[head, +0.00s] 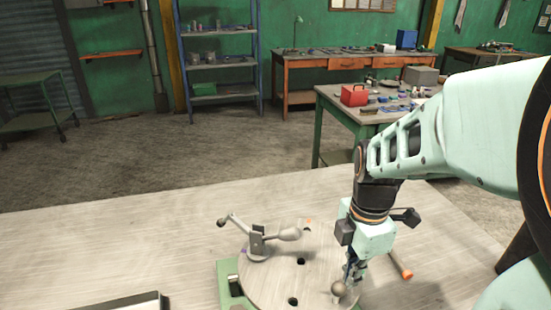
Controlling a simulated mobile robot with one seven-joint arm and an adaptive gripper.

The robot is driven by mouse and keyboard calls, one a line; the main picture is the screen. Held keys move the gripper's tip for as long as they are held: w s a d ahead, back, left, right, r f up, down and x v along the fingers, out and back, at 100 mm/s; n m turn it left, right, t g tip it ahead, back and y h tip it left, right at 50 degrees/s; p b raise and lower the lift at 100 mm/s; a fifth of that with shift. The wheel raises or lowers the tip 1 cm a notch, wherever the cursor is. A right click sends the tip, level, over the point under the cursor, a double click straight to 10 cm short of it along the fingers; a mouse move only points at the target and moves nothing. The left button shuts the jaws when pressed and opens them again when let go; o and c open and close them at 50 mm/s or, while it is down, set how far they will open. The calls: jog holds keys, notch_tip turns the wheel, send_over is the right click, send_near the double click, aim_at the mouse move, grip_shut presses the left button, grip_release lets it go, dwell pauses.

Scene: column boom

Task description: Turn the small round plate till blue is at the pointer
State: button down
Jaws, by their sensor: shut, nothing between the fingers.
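The round grey plate (275,284) lies flat near the front of the table, with several dark holes in its face. Its near edge is cut off by the bottom of the picture. A small orange mark (308,221) shows near its far side. I cannot make out a blue mark or a clear pointer. My gripper (349,279) points down at the plate's right edge, shut and empty. A brownish ball knob (338,288) sits right beside the fingertips; I cannot tell whether they touch it.
A grey clamp with a lever (257,241) stands at the plate's far left. A green base (227,284) shows under the plate. A dark flat object (130,302) is at front left. The table's left (110,245) is clear.

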jog(key=shift+s+a, duration=0.55)
jog(key=shift+a, duration=0.1)
jog(key=shift+r, duration=0.1)
